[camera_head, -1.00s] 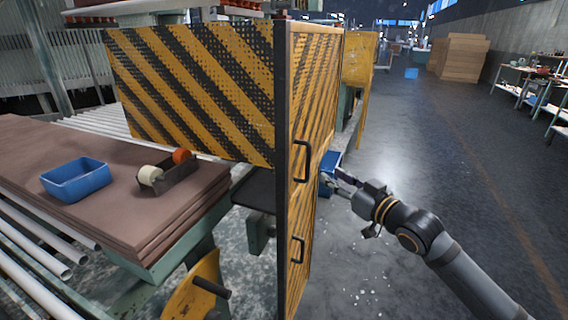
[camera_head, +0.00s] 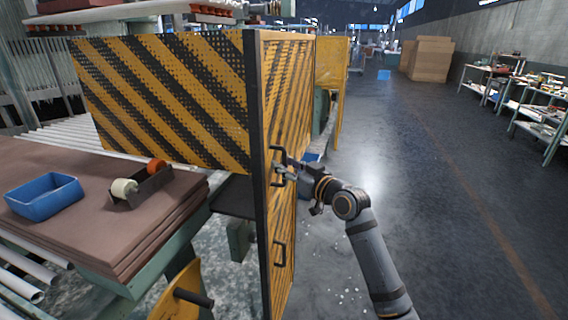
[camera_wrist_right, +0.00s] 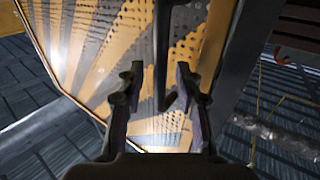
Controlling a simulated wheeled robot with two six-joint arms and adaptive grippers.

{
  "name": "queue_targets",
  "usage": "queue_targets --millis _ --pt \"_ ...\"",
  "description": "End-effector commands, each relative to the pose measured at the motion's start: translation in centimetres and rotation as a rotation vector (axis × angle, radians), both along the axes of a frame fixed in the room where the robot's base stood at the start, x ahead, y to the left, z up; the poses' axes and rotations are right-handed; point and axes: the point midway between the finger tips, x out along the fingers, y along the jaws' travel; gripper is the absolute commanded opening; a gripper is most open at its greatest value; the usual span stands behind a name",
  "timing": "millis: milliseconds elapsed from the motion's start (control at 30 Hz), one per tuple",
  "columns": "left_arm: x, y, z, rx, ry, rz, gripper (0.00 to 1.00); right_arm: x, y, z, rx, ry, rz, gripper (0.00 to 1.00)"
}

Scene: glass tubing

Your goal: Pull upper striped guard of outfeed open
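The upper striped guard (camera_head: 290,95) is a yellow and black perforated panel on the side of the machine, standing upright and looking closed against its dark corner post. Its black upper handle (camera_head: 275,155) is a vertical bar near the post. My right gripper (camera_head: 284,170) is at this handle and covers part of it. In the right wrist view, the handle (camera_wrist_right: 161,45) runs down between the two parted fingers of my right gripper (camera_wrist_right: 160,76), with gaps visible on both sides. The right gripper is open. My left gripper is not in view.
A lower striped panel with its own black handle (camera_head: 280,255) is below. The broad striped front panel (camera_head: 165,95) faces me. The floor at right (camera_head: 440,200) is clear.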

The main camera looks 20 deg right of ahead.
Motion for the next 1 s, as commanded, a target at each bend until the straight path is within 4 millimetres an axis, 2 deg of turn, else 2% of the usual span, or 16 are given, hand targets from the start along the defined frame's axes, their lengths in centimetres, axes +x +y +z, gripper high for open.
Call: queue_targets --millis 367,600,1000 --pt "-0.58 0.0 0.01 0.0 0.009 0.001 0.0 0.64 0.3 -0.05 -0.001 0.001 0.0 0.34" --pt "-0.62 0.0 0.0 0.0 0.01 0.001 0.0 0.63 0.29 -0.05 0.0 0.001 0.0 0.01" --pt "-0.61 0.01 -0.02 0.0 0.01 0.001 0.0 0.61 0.29 -0.07 0.0 0.001 0.001 0.0"
